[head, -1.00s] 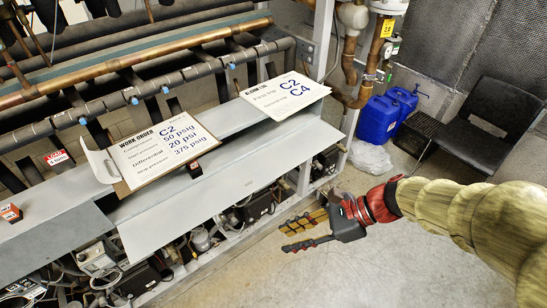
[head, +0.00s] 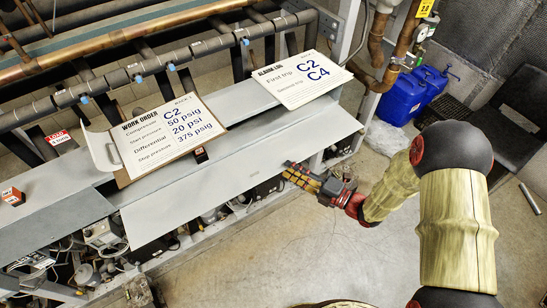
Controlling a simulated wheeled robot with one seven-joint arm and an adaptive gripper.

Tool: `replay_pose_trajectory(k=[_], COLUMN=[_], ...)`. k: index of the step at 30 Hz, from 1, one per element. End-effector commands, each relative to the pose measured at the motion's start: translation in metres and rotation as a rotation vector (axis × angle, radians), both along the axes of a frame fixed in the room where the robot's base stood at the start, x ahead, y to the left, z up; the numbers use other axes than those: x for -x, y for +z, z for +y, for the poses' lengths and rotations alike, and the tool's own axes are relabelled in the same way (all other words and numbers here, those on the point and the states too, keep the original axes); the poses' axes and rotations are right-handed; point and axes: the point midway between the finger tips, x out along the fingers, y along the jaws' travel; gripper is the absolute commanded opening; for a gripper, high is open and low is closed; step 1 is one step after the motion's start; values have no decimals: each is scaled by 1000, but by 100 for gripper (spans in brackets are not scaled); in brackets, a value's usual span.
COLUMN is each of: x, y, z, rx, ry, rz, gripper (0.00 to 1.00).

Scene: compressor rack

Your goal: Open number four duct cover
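Long grey sheet-metal duct covers run along the front of the compressor rack: a wide front panel (head: 235,165) and a left section (head: 45,200). No number four marking is legible on them, so I cannot tell which one it names. The wide panel lies flat and sloping, with its front edge above the machinery. My gripper (head: 290,172), with yellow and dark fingers, is at the lower right of this panel, close to its front edge. Its fingers look apart and hold nothing visible. I cannot tell whether they touch the panel.
A work order clipboard (head: 165,140) and an alarm log sheet (head: 295,78) lie on the grey metalwork. Copper pipes run behind. Blue jugs (head: 405,100) and a black chair (head: 515,120) stand right. The floor (head: 270,255) in front is open.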

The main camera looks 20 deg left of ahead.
Motion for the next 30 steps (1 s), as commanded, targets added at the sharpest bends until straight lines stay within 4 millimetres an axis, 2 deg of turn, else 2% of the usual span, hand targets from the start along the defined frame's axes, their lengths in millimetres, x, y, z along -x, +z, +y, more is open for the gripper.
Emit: replay_pose_trajectory(k=[9,15,26,30], x=[-13,-20,-22,-22], y=[-2,-3,-2,-2], z=[44,64,68,68], rx=[1,2,2,2], ry=[3,2,0,0], rz=[-3,-3,-3,-3], gripper=[28,28,28,20])
